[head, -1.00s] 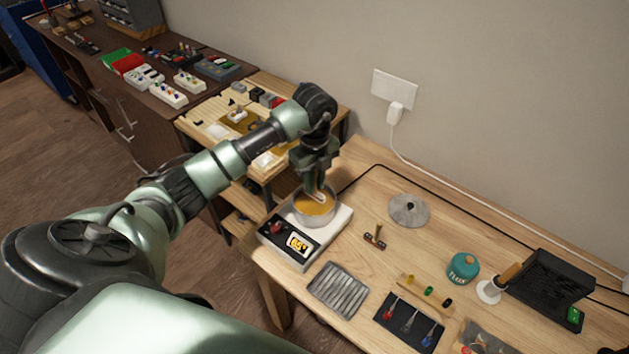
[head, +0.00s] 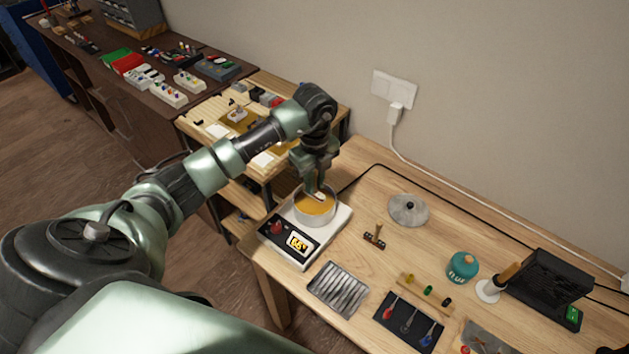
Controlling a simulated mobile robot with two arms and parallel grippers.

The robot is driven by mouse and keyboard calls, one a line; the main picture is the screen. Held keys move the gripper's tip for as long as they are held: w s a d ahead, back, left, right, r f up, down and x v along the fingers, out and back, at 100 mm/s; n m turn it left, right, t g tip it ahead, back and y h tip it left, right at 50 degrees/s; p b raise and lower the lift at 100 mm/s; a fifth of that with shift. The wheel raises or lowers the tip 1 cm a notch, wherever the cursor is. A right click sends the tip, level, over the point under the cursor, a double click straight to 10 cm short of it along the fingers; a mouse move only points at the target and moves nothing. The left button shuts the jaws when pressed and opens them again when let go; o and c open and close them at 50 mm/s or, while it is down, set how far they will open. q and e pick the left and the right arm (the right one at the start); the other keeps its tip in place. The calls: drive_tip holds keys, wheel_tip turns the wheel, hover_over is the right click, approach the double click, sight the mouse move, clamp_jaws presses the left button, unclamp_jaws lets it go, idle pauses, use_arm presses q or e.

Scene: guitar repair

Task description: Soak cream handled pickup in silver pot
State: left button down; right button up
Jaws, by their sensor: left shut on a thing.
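The silver pot (head: 300,214) sits on a white hot plate with a dark front panel and a lit yellow display. Amber liquid (head: 314,204) fills it. My left gripper (head: 317,190) points down just over the pot and is shut on the cream handled pickup (head: 320,197). Only a small pale part of the pickup shows between the fingertips, at the far side of the pot's opening. I cannot tell whether its lower part touches the liquid. My right gripper is not in view.
A round silver lid (head: 408,210) lies right of the pot. A small brown stand (head: 375,237), a ribbed metal tray (head: 338,289), a teal flux jar (head: 462,266) and a dark mat with coloured tools (head: 409,322) are on the wooden bench. A wall rises behind.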

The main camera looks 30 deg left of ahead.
sight(315, 197)
use_arm(q)
drive_tip(key=shift+f, duration=0.25)
idle(0.3)
drive_tip(key=shift+f+b, duration=0.35)
drive_tip(key=shift+b, duration=0.1)
drive_tip(key=shift+f+b, duration=1.2)
drive_tip(key=shift+f, duration=0.6)
drive_tip(key=shift+f+b, duration=0.4)
drive_tip(key=shift+f, duration=0.2)
drive_tip(key=shift+f, duration=0.1)
idle(4.5)
